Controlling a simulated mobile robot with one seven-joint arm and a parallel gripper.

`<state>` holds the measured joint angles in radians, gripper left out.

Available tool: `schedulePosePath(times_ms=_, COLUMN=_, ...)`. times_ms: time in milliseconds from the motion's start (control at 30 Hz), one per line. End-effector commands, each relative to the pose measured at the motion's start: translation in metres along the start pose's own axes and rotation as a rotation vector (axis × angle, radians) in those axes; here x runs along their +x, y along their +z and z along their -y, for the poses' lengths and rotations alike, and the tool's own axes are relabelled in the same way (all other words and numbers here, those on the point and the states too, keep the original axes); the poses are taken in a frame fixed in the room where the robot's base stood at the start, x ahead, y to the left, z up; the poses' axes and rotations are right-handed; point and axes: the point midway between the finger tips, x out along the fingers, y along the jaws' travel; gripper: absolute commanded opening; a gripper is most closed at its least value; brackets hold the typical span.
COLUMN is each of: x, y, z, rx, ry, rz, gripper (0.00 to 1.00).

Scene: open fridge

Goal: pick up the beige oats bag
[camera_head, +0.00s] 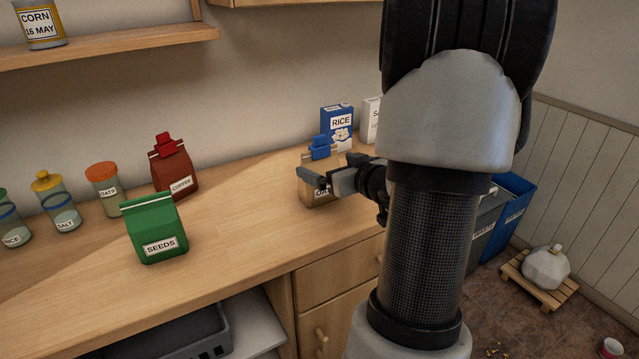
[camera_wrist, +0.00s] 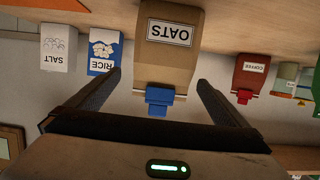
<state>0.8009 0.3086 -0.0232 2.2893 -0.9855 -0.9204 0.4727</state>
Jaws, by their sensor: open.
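The beige oats bag (camera_head: 313,200) stands upright on the counter near its right end, mostly hidden behind my gripper in the head view. A blue clip (camera_head: 321,146) closes its top. In the wrist view, which is upside down, the oats bag (camera_wrist: 170,58) and its blue clip (camera_wrist: 159,97) show just ahead, between the lines of my two fingers. My gripper (camera_head: 315,179) is open and empty. In the wrist view the fingers of my gripper (camera_wrist: 157,80) are spread to either side of the clip end. I cannot tell whether they touch the bag.
A blue rice box (camera_head: 338,125) and a white salt box (camera_head: 371,119) stand behind the oats bag. A red coffee bag (camera_head: 175,172), green seeds bag (camera_head: 155,228) and several jars stand on the left. The counter (camera_head: 245,210) between is clear.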

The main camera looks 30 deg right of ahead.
Motion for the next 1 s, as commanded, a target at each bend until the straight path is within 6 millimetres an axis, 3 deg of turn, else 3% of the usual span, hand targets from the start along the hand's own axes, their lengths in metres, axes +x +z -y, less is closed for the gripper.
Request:
schedulePosePath(times_ms=267, x=0.040, y=-0.002, z=0.005, rx=0.000, ry=-0.003, rz=0.000, gripper=0.99)
schedulePosePath(times_ms=567, x=0.045, y=-0.004, z=0.005, rx=0.000, ry=-0.001, rz=0.000, gripper=0.99)
schedulePosePath(times_ms=933, x=0.045, y=-0.004, z=0.005, rx=0.000, ry=-0.001, rz=0.000, gripper=0.38)
schedulePosePath(times_ms=1000, x=0.045, y=-0.004, z=0.004, rx=0.000, ry=-0.001, rz=-0.001, gripper=0.38)
